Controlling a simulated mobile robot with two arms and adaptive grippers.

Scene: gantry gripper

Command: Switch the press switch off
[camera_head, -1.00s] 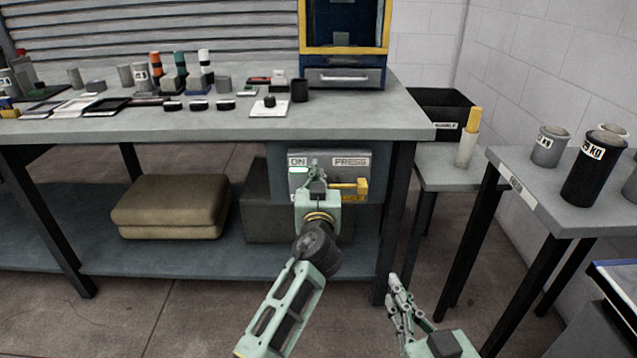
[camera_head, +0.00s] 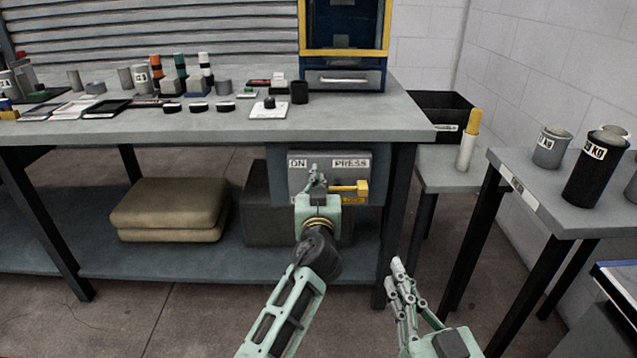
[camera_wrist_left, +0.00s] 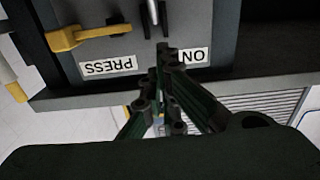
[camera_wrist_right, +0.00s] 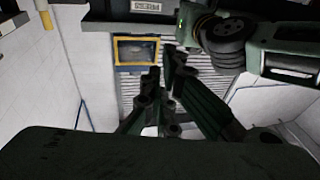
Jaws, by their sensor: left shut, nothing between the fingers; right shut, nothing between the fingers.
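The press switch panel (camera_head: 331,173) is a grey box under the bench top, labelled ON and PRESS. No green light shows below its ON label (camera_head: 298,162). A yellow lever (camera_head: 350,188) sticks out at its right; it also shows in the left wrist view (camera_wrist_left: 90,36). A small metal toggle (camera_wrist_left: 152,14) shows at the top of that view. My left gripper (camera_head: 315,170) is shut and empty in front of the panel, its tips (camera_wrist_left: 164,50) near the ON label and toggle; contact cannot be told. My right gripper (camera_head: 397,265) is shut and empty, away from the panel.
The bench top (camera_head: 350,118) overhangs the panel and holds many small items. A tan cushion-like block (camera_head: 170,209) lies on the lower shelf. A side table (camera_head: 500,163) with weights stands at the right. Open floor lies in front.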

